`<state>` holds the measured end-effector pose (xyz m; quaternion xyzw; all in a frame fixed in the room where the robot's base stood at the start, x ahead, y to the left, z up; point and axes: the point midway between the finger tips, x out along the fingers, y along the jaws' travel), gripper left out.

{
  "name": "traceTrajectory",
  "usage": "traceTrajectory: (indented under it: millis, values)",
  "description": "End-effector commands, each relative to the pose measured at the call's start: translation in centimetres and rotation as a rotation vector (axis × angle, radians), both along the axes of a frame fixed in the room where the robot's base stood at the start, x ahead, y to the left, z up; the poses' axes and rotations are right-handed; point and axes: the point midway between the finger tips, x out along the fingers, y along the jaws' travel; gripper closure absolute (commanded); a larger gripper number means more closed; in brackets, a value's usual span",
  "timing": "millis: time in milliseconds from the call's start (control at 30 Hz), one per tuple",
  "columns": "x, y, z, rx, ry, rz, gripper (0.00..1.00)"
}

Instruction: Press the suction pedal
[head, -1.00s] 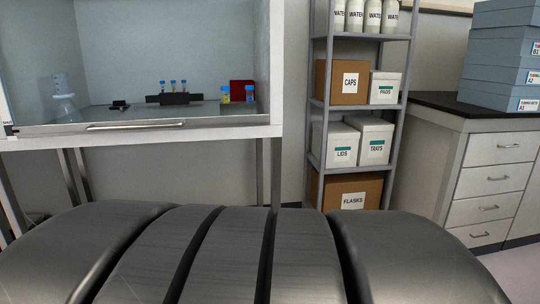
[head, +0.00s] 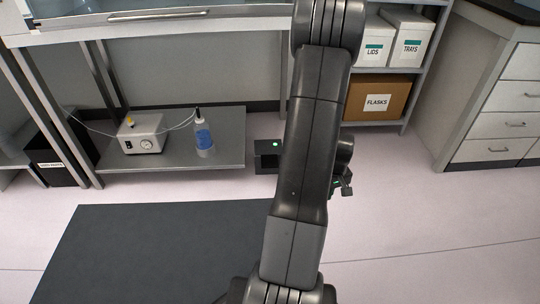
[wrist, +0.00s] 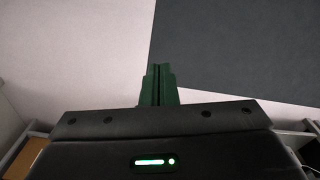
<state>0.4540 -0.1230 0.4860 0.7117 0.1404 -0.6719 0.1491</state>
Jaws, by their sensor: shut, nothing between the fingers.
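A dark box with a green light (head: 268,158) sits on the floor at the right end of the low shelf in the head view. It may be the suction pedal, but my arm partly covers it and I cannot tell. A white pump unit (head: 142,134) and a bottle with blue liquid (head: 203,137) stand on the low shelf, joined by thin tubing. My gripper (head: 346,189) hangs to the right of the dark box, apart from it. In the wrist view its green fingers (wrist: 158,84) are together and empty, above pale floor and the edge of a dark mat.
The dark floor mat (head: 160,250) lies in front of the bench. A black bin (head: 55,165) stands at left. A shelf rack with a FLASKS box (head: 377,98) and a drawer cabinet (head: 495,120) stand at right. The floor (head: 430,220) on the right is clear.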

Motion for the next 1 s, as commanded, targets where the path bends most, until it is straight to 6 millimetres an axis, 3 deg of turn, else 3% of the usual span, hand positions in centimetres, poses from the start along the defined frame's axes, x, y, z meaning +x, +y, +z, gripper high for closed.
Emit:
traceTrajectory:
  millis: [100, 300, 500, 633, 1000]
  values:
    - [2.0, -0.9, -3.6, -0.003, 0.022, 0.066, 1.00]
    - [4.0, -2.1, -9.6, -0.005, 0.045, 0.172, 1.00]
    - [4.7, -2.7, -13.4, -0.006, 0.056, 0.234, 1.00]
    - [4.8, -2.8, -14.3, -0.006, 0.058, 0.250, 1.00]
    - [4.8, -2.8, -14.4, -0.006, 0.058, 0.251, 1.00]
